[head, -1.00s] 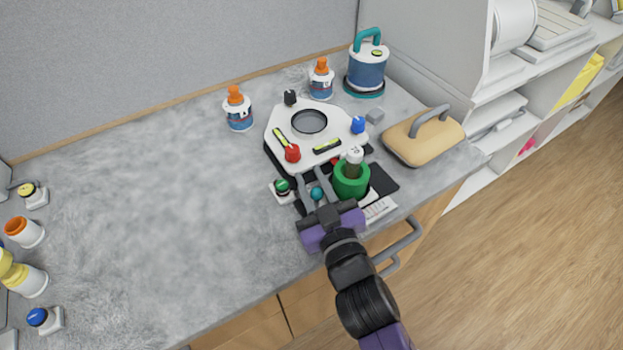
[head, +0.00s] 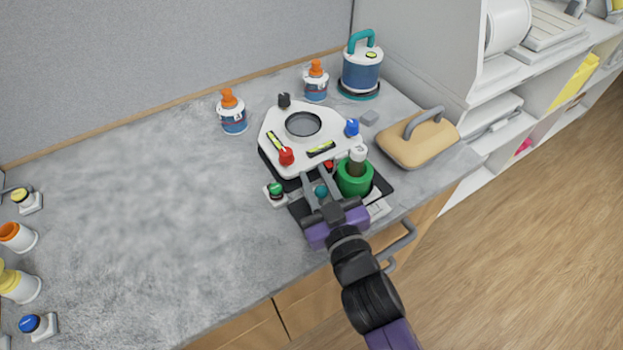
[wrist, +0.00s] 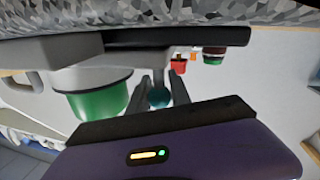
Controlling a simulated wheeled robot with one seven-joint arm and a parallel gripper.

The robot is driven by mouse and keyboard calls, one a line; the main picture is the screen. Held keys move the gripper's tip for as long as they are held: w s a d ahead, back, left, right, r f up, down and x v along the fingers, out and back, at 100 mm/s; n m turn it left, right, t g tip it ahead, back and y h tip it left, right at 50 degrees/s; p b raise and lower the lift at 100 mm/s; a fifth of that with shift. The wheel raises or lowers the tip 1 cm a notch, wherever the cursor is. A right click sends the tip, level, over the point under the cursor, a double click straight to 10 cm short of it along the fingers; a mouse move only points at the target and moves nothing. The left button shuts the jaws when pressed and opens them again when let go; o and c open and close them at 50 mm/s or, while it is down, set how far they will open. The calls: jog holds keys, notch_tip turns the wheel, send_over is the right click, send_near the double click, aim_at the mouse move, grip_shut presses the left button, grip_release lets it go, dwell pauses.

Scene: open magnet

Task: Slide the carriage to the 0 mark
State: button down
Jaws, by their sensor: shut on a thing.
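The carriage (head: 354,178), a green cup-shaped holder with a pale-topped dark green tube upright in it, stands on a dark track plate (head: 382,190) at the front of the white device. A teal ball knob (head: 321,191) is at its left. My gripper (head: 321,183) is shut on this knob, one finger each side. The wrist view shows the green holder (wrist: 95,100) left of the teal knob (wrist: 158,97), which sits between my fingers (wrist: 161,90). A white printed strip (head: 379,206) lies by the front edge, partly hidden; its marks are too small to read.
The white device (head: 330,137) with red (head: 286,156), blue and black knobs stands behind. A green button box (head: 276,193) is close left of my gripper. A tan block with a handle (head: 420,140) stands right. The counter's left-middle (head: 130,190) is clear.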

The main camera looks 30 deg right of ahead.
aim_at(322, 198)
jog(key=c, duration=1.5)
grip_release()
jog(key=shift+a, duration=0.15)
jog(key=b+v, duration=0.1)
jog(key=v, duration=0.5)
jog(key=shift+s+f+b, duration=0.15)
jog(key=shift+s+b, duration=0.2)
jog(key=shift+s+a, duration=0.1)
jog(key=shift+s, duration=0.45)
